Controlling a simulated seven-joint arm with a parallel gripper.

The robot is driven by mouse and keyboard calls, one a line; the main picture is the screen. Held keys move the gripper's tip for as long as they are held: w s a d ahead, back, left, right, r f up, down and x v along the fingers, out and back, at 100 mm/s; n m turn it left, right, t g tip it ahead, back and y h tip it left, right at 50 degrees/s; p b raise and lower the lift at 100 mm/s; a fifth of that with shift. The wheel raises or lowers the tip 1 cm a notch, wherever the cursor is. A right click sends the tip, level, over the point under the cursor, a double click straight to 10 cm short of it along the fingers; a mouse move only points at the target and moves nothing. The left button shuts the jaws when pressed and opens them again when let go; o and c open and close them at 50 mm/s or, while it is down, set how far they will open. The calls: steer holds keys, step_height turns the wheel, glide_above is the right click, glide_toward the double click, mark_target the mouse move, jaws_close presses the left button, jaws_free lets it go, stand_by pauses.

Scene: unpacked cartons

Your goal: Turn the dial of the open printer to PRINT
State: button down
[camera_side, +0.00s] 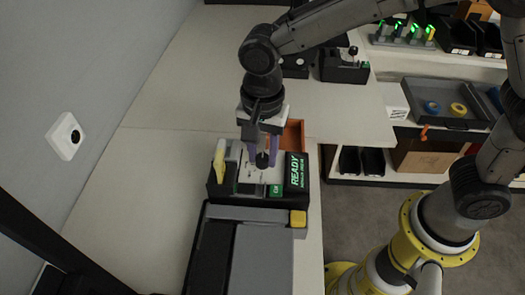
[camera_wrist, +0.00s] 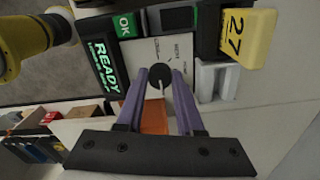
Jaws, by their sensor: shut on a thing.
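The printer (camera_side: 215,190) is a dark open unit on the bench in the side view. Its green-lettered READY display (camera_side: 296,172) also shows in the wrist view (camera_wrist: 104,66). A green OK key (camera_wrist: 125,25) is beside the display. The black dial (camera_wrist: 160,76) stands on a pale plate (camera_wrist: 143,52) with small dark marks that I cannot read for sure. A thin pale line on the dial points toward my wrist. My gripper (camera_wrist: 160,82) has its purple fingers shut on the dial, one on each side. In the side view my gripper (camera_side: 263,153) reaches down onto the printer from behind.
A yellow tag marked 27 (camera_wrist: 246,36) stands beside the plate. An orange bin (camera_side: 293,134) is behind the printer. A grey and black unit with a yellow corner block (camera_side: 298,218) stands close in front. The bench to the left is clear.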

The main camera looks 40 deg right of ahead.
steer(key=shift+r+m, duration=0.15)
steer(key=shift+m, duration=0.15)
stand_by(0.4)
